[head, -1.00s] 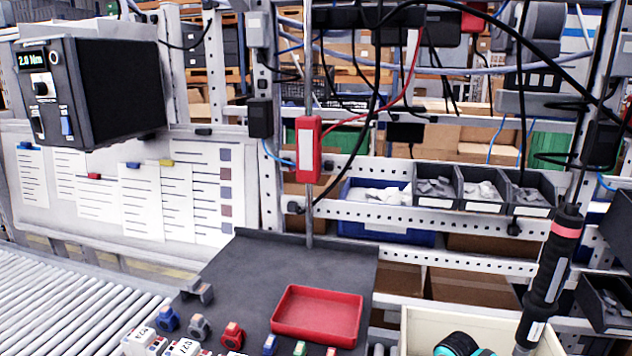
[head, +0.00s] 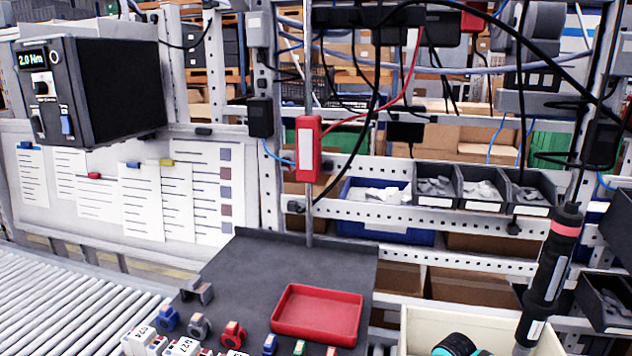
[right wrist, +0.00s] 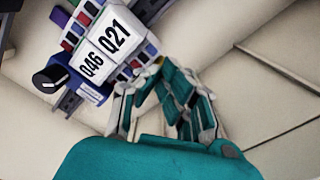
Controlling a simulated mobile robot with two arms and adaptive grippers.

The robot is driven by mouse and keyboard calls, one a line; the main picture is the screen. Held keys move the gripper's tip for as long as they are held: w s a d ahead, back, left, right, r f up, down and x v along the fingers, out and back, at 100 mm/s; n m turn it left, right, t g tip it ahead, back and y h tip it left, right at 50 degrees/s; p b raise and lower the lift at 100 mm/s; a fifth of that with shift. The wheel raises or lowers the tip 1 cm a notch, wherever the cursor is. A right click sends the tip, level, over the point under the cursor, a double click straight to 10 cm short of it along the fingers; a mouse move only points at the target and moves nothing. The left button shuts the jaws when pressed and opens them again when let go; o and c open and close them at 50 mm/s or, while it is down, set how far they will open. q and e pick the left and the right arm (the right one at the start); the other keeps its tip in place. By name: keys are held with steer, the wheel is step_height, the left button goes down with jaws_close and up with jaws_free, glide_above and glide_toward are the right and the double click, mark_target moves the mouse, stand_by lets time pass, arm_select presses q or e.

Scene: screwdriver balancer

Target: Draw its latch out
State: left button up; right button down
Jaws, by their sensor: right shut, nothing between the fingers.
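In the head view only a teal and black part of my right arm (head: 457,345) shows at the bottom edge. My left gripper is not in view.
A black knob (right wrist: 50,79) juts out left of the device. In the head view, a dark bench panel (head: 290,262) holds a red tray (head: 318,316), with labelled blocks in front. A screwdriver (head: 549,275) hangs at right above a beige box (head: 412,325).

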steer(key=shift+a+f, duration=0.2)
steer(key=shift+a, duration=0.25)
stand_by(0.3)
steer(key=shift+r, duration=0.1)
steer(key=shift+w+r+p, duration=0.1)
steer(key=shift+r+p, duration=1.4)
steer(key=shift+p, duration=0.55)
step_height(320, 180, up, 16)
steer(key=p, duration=0.8)
